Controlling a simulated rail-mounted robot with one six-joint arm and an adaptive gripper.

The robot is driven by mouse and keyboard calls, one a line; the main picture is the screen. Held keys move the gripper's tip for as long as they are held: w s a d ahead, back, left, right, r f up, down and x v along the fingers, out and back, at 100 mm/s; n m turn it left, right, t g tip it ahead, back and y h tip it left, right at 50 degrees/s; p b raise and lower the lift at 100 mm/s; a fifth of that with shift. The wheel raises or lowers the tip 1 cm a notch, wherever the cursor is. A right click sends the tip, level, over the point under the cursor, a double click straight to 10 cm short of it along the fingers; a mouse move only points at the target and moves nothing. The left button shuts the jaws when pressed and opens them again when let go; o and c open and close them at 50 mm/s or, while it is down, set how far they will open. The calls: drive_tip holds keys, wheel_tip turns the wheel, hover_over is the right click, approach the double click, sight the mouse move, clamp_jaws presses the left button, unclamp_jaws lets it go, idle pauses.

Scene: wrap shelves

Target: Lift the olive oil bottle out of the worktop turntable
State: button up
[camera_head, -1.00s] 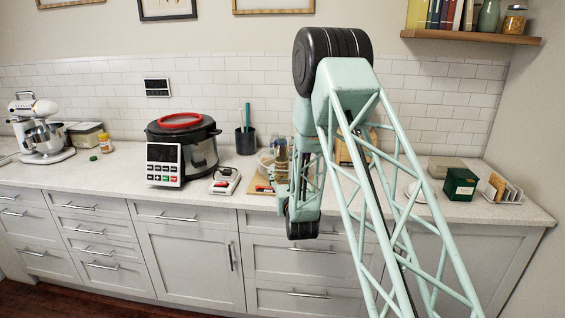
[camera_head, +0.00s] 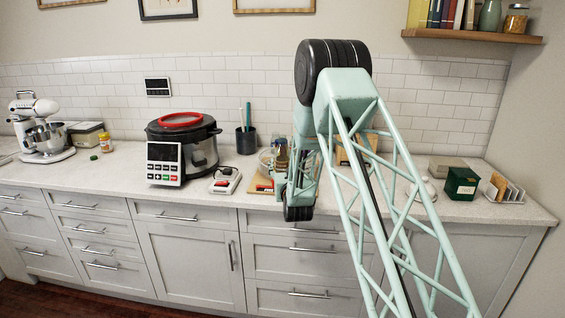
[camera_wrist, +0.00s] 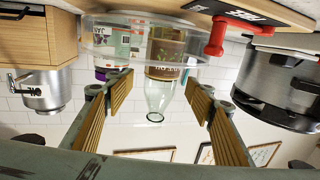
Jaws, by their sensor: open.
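In the wrist view, which looks upside down, a bottle with a brown label and clear glass neck (camera_wrist: 160,92) stands in the clear-walled turntable (camera_wrist: 108,28). In the head view the bottle (camera_head: 282,152) and turntable (camera_head: 264,159) show partly behind my arm. My gripper is mostly hidden there.
Other packages (camera_wrist: 112,42) share the turntable beside the bottle. A red-handled object (camera_wrist: 218,36) and the large cooker (camera_wrist: 285,90) lie to the right in the wrist view. In the head view a white scale-like device (camera_head: 225,181) sits left of the turntable.

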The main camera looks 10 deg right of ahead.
sight(283, 138)
drive_tip(key=shift+w, duration=0.3)
drive_tip(key=shift+w, duration=0.15)
drive_tip(key=shift+w+b, duration=0.55)
drive_tip(key=shift+w, duration=1.9)
drive_tip(key=shift+r, duration=0.1)
drive_tip(key=c, duration=1.2)
drive_tip(key=shift+c, duration=0.2)
drive_tip(key=shift+r, duration=0.4)
drive_tip(key=shift+r+p, duration=0.95)
drive_tip(key=shift+r, duration=3.55)
